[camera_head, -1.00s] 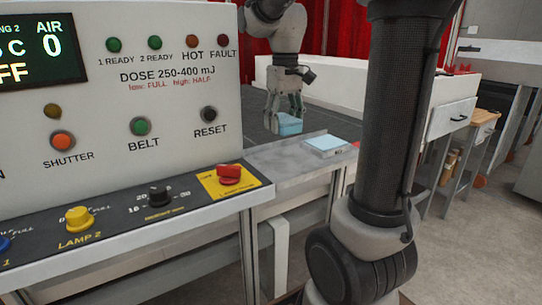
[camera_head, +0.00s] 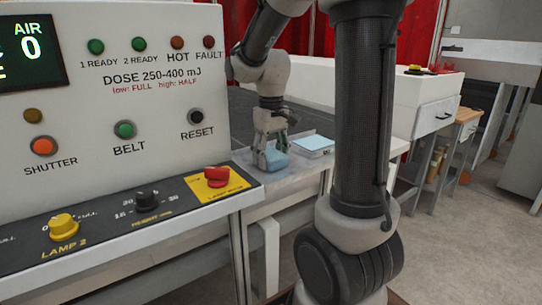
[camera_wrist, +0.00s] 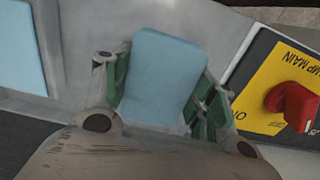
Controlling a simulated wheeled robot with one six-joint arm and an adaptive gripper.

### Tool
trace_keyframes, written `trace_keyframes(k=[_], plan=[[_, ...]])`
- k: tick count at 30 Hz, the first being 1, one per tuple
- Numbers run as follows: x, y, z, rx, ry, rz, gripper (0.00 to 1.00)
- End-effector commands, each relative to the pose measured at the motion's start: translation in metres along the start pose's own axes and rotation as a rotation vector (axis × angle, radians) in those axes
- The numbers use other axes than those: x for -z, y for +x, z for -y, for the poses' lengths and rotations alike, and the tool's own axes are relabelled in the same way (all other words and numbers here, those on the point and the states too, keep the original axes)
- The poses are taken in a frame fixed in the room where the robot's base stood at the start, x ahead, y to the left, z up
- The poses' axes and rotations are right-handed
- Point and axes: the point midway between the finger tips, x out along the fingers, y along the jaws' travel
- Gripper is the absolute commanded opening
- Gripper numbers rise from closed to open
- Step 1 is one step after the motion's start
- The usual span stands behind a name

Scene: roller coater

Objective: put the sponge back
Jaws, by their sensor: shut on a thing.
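My gripper (camera_head: 271,156) is shut on the sponge (camera_head: 273,160), a light blue block, over the grey metal ledge near the panel's right end. In the wrist view the sponge (camera_wrist: 163,76) sits between the green-padded fingers of my gripper (camera_wrist: 160,92). I cannot tell whether its underside touches the ledge. A white, box-like holder with a light blue top (camera_head: 313,144) stands on the ledge just right of my gripper, apart from the sponge. Its light blue face also shows at the left of the wrist view (camera_wrist: 20,52).
The control panel (camera_head: 130,95) rises on the left. Its red knob on a yellow plate (camera_head: 216,177) is close to my gripper, and this red knob (camera_wrist: 293,103) shows at right in the wrist view. The dark belt (camera_head: 241,112) lies behind.

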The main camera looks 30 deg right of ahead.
Motion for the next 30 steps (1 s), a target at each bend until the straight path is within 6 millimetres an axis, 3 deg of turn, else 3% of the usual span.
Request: trace_keyframes(k=[2,3,6,19,23,30], plan=[[0.0,0.002,0.0,0.0,0.0,0.001,0.31],[0.0,0.003,0.0,0.0,0.0,0.0,0.6],[0.0,0.002,0.0,0.0,0.0,0.0,0.78],[0.0,-0.004,0.0,0.0,0.0,-0.001,0.78],[0.001,-0.026,0.0,-0.001,0.0,-0.005,0.78],[0.001,-0.081,0.0,-0.001,0.0,-0.005,0.78]])
